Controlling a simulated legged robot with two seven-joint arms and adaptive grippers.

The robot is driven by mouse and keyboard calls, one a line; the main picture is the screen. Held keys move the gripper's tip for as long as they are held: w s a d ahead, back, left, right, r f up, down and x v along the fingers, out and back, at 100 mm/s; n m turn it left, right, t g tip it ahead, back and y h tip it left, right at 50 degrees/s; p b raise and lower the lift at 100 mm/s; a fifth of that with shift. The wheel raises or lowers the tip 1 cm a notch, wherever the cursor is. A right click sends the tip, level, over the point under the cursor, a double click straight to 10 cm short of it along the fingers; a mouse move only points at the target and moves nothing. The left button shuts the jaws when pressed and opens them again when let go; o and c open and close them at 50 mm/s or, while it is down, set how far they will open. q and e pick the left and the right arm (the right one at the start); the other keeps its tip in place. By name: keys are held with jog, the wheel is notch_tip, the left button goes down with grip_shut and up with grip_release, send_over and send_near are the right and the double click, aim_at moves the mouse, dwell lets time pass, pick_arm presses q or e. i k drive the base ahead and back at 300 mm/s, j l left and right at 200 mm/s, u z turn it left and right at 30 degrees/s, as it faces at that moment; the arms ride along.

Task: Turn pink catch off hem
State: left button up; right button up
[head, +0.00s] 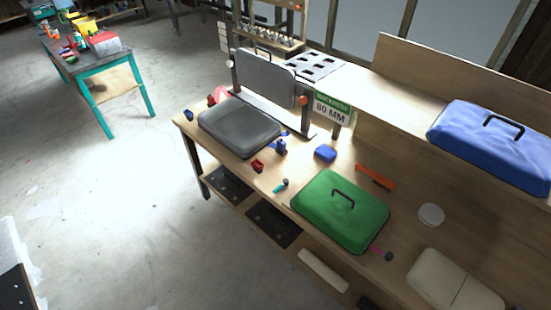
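A small pink catch (377,250) with a dark round knob (388,256) lies at the lower right corner of the green padded cover (325,220), by its hem. Whether it overlaps the hem or only touches it is too small to tell. The green cover lies on the wooden bench and has a black handle (343,198) on top. A teal catch (280,186) with a dark knob sits off the cover's upper left corner, apart from it. Another pink piece (221,93) shows behind the grey padded cover (239,127). Neither of my grippers is in view.
A blue cover (495,143) lies on the raised shelf. An orange-handled tool (375,177), a white disc (431,214) and a cream case (455,282) surround the green cover. An upright grey panel in a frame (265,78) and a sign (332,109) stand behind.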

aim_at(389, 256)
jog(key=z, duration=1.5)
